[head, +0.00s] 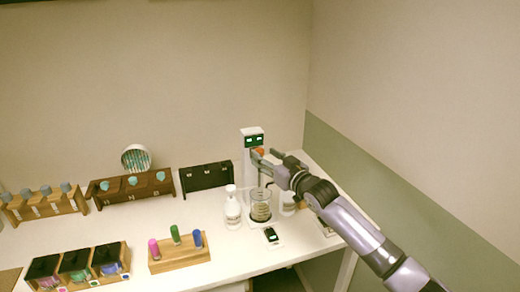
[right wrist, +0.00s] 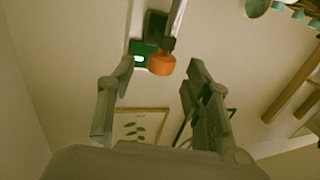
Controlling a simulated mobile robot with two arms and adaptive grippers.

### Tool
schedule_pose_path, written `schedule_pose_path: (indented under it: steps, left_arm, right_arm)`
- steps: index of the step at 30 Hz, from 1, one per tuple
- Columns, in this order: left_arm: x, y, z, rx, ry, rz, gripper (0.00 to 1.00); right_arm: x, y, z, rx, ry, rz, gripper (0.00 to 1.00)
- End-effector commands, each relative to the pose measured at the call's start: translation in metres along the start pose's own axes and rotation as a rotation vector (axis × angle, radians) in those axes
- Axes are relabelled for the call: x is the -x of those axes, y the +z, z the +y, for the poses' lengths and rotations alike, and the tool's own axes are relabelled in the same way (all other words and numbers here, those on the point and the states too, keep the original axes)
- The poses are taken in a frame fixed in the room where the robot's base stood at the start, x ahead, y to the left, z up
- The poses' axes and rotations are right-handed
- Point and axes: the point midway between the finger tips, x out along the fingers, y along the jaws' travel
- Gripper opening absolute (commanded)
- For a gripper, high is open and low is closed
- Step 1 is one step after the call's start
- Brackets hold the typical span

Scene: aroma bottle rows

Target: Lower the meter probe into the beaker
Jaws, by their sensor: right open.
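The white meter (head: 251,134) stands at the back right of the table, with a small green display on its front. An orange knob (head: 259,152) is on the meter and also shows in the right wrist view (right wrist: 161,64). The glass beaker (head: 260,210) stands below it on a dark base. My right gripper (head: 258,160) is open at the knob's height. In the right wrist view, the knob lies ahead between the fingertips (right wrist: 160,68), and neither finger clearly touches it. My left gripper is out of view.
A white bottle (head: 232,211) stands left of the beaker, and a small dark device (head: 271,235) lies in front. A wooden rack (head: 180,254) with coloured tubes and a black rack (head: 206,178) are farther left. The table front between them is clear.

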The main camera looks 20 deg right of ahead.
Motion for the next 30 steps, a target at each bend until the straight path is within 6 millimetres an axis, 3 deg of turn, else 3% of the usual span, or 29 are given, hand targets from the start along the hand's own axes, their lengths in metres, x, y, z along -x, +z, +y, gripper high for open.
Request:
schedule_pose_path:
  steps: [3,9,20,30]
  left_arm:
    - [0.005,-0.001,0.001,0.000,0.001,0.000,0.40]
    - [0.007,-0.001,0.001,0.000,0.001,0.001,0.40]
    - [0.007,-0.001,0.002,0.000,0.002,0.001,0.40]
    - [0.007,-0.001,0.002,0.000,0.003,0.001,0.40]
  right_arm:
    - [-0.017,-0.002,-0.001,0.001,0.000,0.000,0.46]
    - [-0.033,-0.001,0.000,0.001,0.000,0.000,0.46]
    - [-0.037,0.000,0.000,0.001,0.000,0.000,0.46]
    - [-0.036,0.000,0.000,0.001,0.000,0.000,0.25]
